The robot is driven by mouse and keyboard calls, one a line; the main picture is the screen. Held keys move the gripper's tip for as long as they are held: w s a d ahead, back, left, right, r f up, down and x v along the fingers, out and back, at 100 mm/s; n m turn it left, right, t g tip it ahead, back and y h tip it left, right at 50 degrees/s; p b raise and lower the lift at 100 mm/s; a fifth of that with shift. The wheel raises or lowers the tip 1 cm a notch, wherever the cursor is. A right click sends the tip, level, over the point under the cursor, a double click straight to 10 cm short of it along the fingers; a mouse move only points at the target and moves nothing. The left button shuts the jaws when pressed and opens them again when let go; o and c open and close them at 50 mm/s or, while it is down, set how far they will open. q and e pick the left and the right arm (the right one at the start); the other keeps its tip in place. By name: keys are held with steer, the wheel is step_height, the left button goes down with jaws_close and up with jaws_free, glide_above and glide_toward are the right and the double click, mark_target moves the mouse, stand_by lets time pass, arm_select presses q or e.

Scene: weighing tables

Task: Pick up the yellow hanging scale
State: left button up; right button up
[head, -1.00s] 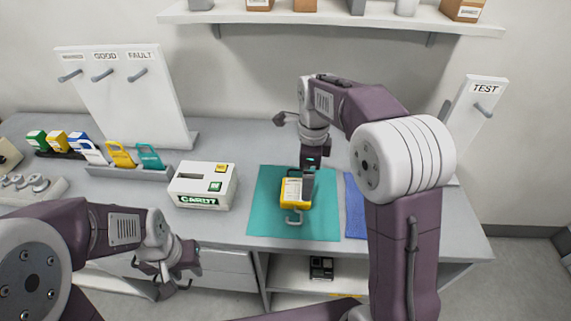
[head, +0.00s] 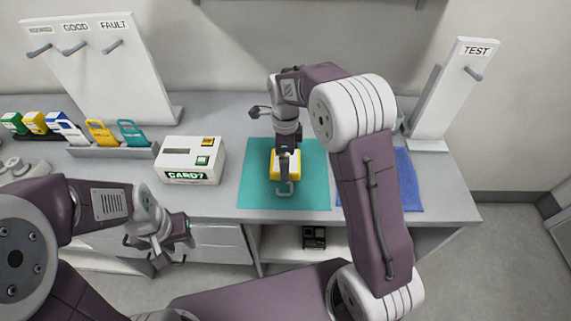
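The yellow hanging scale (head: 274,172) lies on the teal mat (head: 318,190), with its grey hook toward the table's front edge. My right gripper (head: 284,170) points down over the middle of the scale and hides part of it. I see its fingers edge-on, so I cannot tell whether they are open, shut or touching the scale. My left gripper (head: 150,250) hangs in front of the table at the left, away from the scale, with its fingers apart and empty.
A white card box (head: 190,158) stands left of the mat. A blue mat (head: 405,185) and the TEST stand (head: 455,90) are at the right.

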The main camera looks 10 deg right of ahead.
steer(key=shift+w+f, duration=0.15)
steer(key=shift+f, duration=0.65)
steer(key=c, duration=1.5)
steer(key=shift+o, duration=0.2)
steer(key=shift+r, duration=0.15)
steer(key=shift+r, duration=0.3)
steer(key=r, duration=0.3)
steer(key=shift+s+d+r, duration=0.25)
steer(key=shift+d+r, duration=0.05)
steer(key=shift+r, duration=0.1)
steer(key=s+d+r, duration=0.6)
steer(key=s+d, duration=0.1)
steer(key=s, duration=0.1)
steer(key=shift+s+r, duration=0.2)
steer(key=shift+s, duration=0.05)
